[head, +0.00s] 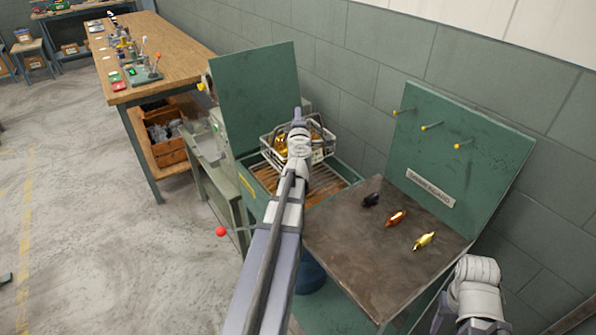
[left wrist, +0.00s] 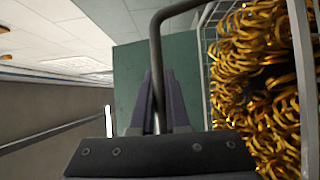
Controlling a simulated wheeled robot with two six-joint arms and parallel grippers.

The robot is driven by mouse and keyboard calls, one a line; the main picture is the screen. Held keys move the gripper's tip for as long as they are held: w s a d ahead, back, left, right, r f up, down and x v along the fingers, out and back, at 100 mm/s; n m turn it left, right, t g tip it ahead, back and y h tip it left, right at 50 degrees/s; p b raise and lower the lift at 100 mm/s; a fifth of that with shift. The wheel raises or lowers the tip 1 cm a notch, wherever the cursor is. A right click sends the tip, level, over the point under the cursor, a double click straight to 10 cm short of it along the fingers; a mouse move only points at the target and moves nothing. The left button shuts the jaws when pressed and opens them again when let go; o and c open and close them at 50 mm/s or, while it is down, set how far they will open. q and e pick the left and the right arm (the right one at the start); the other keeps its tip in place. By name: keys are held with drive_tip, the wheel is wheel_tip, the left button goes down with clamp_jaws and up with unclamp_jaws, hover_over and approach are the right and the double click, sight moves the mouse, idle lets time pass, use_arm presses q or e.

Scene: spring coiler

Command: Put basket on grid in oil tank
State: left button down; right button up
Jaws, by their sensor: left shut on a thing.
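The wire basket (head: 325,153), filled with golden springs, is over the back part of the green oil tank (head: 252,197). I cannot tell whether it hangs or touches the tank. The slatted grid (head: 327,181) shows inside the tank in front of the basket, partly hidden by my left arm. My left gripper (head: 298,115) is at the top of the basket, shut on its handle. In the left wrist view the dark handle (left wrist: 155,45) runs between the fingers (left wrist: 158,103), with the springs (left wrist: 255,75) to the right.
The tank's green lid (head: 255,95) stands open at the back left. A red knob (head: 221,231) sticks out at front left. A dark-topped table (head: 350,240) at right carries several small coloured pieces, below a green board (head: 455,150) with yellow pegs.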

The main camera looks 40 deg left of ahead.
use_arm(q)
drive_tip(key=shift+f+b, duration=0.2)
drive_tip(key=shift+b, duration=0.1)
wheel_tip(320, 180, down, 10)
drive_tip(key=b, duration=0.9)
drive_tip(key=shift+r, duration=0.25)
drive_tip(key=shift+f+b, duration=0.15)
drive_tip(key=shift+b, duration=0.2)
drive_tip(key=c, duration=0.9)
unclamp_jaws()
drive_tip(key=shift+r, duration=0.25)
